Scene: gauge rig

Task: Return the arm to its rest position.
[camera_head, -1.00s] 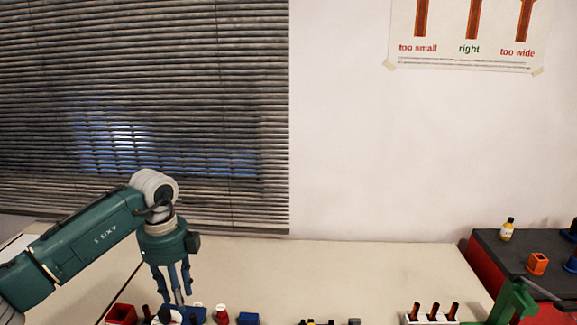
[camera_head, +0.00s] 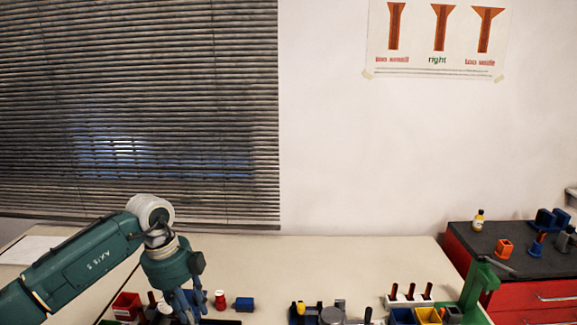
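My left arm (camera_head: 85,262) comes in from the left, bends at a pale grey joint and points down. My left gripper (camera_head: 187,307) hangs over the near left part of the bench, among small bins and parts. Its fingers point down and partly overlap these parts in the picture, so I cannot tell whether they are open or hold anything. My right gripper and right arm are not in view.
A red bin (camera_head: 127,306), a red spool (camera_head: 220,299) and a blue block (camera_head: 244,304) are near the gripper. A green stand (camera_head: 479,290) is at the right, before a red cabinet (camera_head: 540,297) with a black top. The bench's back middle is clear.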

